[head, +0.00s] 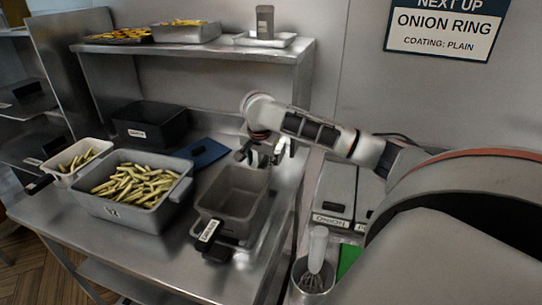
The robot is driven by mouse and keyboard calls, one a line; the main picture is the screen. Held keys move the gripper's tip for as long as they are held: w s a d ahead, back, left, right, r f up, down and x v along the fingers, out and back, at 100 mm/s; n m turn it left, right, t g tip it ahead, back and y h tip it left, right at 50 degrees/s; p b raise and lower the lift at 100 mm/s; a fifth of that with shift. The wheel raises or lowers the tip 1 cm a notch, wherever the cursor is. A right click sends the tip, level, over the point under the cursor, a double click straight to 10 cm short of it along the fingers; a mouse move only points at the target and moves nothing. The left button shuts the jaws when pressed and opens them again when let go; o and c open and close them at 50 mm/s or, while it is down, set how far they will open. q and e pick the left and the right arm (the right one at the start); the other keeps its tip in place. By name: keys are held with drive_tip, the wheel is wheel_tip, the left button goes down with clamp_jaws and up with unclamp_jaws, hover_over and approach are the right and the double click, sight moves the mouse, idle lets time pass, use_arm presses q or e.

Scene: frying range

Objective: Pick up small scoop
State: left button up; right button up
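My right gripper (265,156) reaches in from the right and points down over the counter, just behind the deep grey pan (236,190). Its fingers look spread apart, with nothing clearly held between them. I cannot clearly make out a small scoop; one near the fingers could be hidden by the gripper. The grey pan has a labelled dark handle or tab at its front. My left gripper is not in view.
On the steel counter (150,243) stand a large grey tub (122,208) of fries, a small white tub (62,179) of fries, and a black bin (150,125). A blue flat item (203,152) lies behind. A whisk (317,262) stands in a cup at front right.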

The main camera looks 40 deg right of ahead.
sight(260, 167)
drive_tip(key=shift+x, duration=2.75)
drive_tip(key=shift+d, duration=0.1)
clamp_jaws()
